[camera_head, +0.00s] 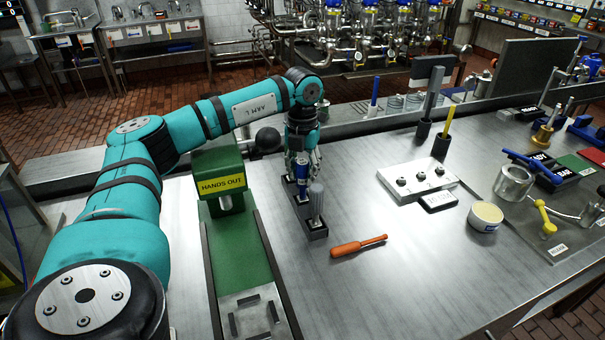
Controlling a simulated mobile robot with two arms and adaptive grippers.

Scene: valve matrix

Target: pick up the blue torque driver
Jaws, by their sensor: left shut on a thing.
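The blue torque driver (302,170) stands upright at the dark holder rack (314,232) near the middle of the metal bench. My left gripper (303,160) reaches down from above and is shut on its blue handle, with the fingers partly covering it. The driver's lower end is hard to see, so I cannot tell whether it is still seated in the rack. My right gripper is not in view.
A grey-handled driver (317,201) stands in the same rack, close to my left gripper. An orange screwdriver (358,246) lies in front. A green press (222,178) labelled "HANDS OUT" stands left. A white block (416,180) and cream tub (485,216) are right.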

